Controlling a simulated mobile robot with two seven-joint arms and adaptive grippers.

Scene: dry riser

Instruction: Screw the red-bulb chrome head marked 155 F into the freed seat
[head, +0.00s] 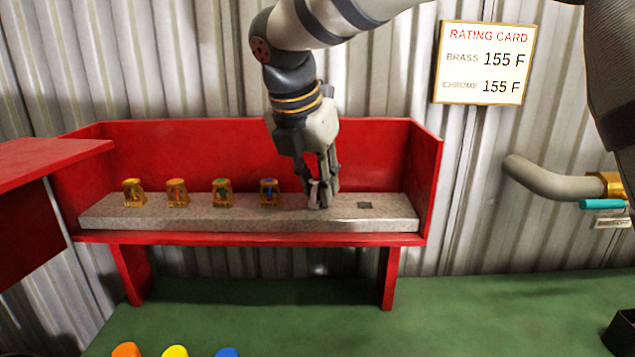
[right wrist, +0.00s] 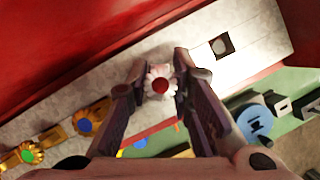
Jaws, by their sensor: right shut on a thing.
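The chrome head with a red bulb (right wrist: 160,86) shows between the fingers of my right gripper (right wrist: 157,75) in the right wrist view. The gripper is shut on it, pointing down at the grey stone shelf (right wrist: 270,30). In the head view my right gripper (head: 320,198) is at the shelf, right of the brass heads, and mostly hides the chrome head (head: 314,192). I cannot tell whether the head still rests in the shelf. Its 155 F mark is not readable. No freed seat can be made out for certain. My left gripper is not in view.
Several brass heads (head: 222,193) with coloured bulbs stand left of the gripper. An empty square hole (head: 365,205) is to its right. The red rack (head: 180,135) has back and side walls. A pipe (head: 545,180) with a brass fitting is at right. A rating card (head: 485,62) hangs above.

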